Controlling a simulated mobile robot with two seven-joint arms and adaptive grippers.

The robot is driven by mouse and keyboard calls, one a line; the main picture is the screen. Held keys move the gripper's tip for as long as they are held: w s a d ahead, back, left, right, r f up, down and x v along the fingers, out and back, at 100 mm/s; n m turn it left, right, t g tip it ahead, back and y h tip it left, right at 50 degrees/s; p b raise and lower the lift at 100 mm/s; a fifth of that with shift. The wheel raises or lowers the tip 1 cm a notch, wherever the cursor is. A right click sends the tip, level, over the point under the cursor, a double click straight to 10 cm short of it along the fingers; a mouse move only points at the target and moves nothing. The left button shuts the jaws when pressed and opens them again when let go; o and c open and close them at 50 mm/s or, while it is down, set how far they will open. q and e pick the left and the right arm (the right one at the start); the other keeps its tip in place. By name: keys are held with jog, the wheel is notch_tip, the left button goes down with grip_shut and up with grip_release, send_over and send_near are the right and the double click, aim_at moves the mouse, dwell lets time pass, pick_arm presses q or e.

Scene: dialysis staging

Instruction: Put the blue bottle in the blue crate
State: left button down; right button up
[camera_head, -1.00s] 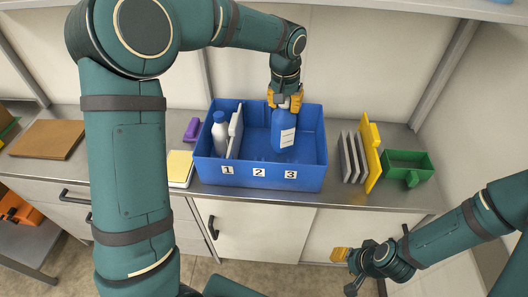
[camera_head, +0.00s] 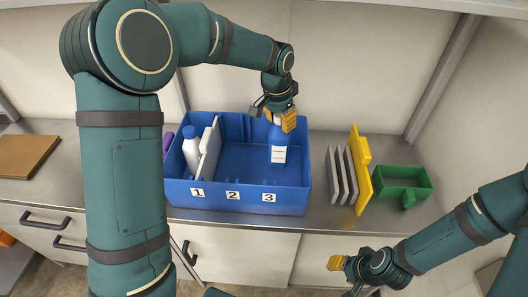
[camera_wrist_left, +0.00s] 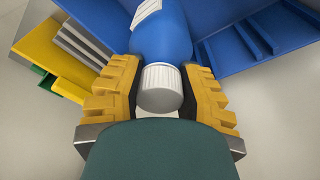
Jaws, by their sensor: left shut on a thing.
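The blue bottle (camera_head: 278,150), with a white label, is upright inside the blue crate (camera_head: 236,200), toward its right side behind the number 3. I cannot tell whether its base touches the crate floor. My left gripper (camera_head: 274,115) reaches down from above and is shut on the bottle's top. In the left wrist view its yellow fingers lie on both sides of the white cap (camera_wrist_left: 160,88) and the blue bottle body (camera_wrist_left: 162,38). My right gripper (camera_head: 344,275) is empty and open, low in front of the counter.
A white bottle with a blue cap (camera_head: 191,150) and a white panel (camera_head: 209,150) stand in the crate's left part. Grey plates (camera_head: 342,175), a yellow board (camera_head: 358,172) and a green bin (camera_head: 403,183) stand right of the crate. A brown board (camera_head: 26,155) lies far left.

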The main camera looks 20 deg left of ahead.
aim_at(280, 139)
pick_arm(q)
jog(key=shift+w+f+b, duration=0.1)
jog(key=shift+f+b, duration=0.3)
jog(key=shift+f, duration=3.2)
jog(key=shift+f, duration=0.15)
jog(key=c, duration=0.7)
grip_release()
